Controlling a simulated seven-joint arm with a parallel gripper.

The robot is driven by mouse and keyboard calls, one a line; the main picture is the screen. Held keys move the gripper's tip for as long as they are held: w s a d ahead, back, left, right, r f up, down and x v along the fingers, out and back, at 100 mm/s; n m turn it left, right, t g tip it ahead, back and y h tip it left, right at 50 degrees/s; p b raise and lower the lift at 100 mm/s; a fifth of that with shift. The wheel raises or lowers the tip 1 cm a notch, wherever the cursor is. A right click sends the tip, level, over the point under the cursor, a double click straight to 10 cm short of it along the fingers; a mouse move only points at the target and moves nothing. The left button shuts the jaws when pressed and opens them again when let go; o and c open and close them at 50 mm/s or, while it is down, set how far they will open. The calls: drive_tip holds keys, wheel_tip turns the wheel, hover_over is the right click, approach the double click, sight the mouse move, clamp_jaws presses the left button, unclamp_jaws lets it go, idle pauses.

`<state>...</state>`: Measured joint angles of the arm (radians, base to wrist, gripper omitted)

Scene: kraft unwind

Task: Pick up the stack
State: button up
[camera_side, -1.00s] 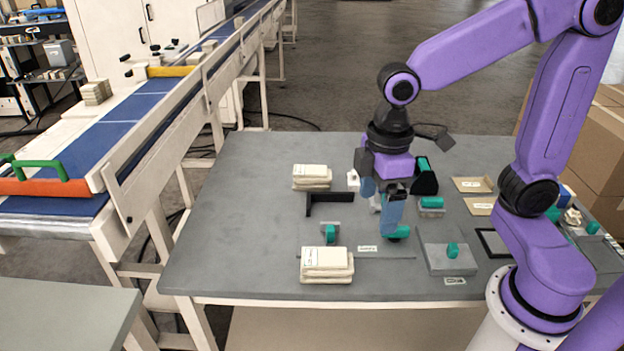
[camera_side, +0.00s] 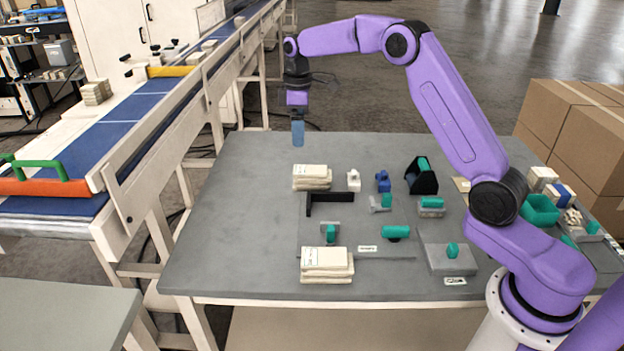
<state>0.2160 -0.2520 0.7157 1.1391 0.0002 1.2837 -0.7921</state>
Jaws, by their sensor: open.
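Two cream stacks of flat pieces with a white label on top lie on the grey table (camera_side: 235,230). The far stack (camera_side: 312,180) is near the back of the table. The near stack (camera_side: 327,268) is by the front edge. My gripper (camera_side: 298,142) is raised and points down, in the picture just above and a little left of the far stack. It is open, with nothing seen in it. Its blue fingers overlap in this view, so the gap does not show. Its exact height and depth over the table are hard to tell.
A black angle bracket (camera_side: 328,200) lies just in front of the far stack. Several small teal, blue and white tools stand to the right, including a black holder (camera_side: 421,178). A grey block (camera_side: 450,258) is right of the near stack. The table's left side is clear.

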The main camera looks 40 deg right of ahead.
hover_over(312, 170)
drive_tip(key=f, duration=0.2)
wheel_tip(312, 170, down, 12)
drive_tip(key=shift+w+a, duration=0.1)
drive_tip(key=shift+f, duration=2.7)
drive_tip(key=c, duration=1.1)
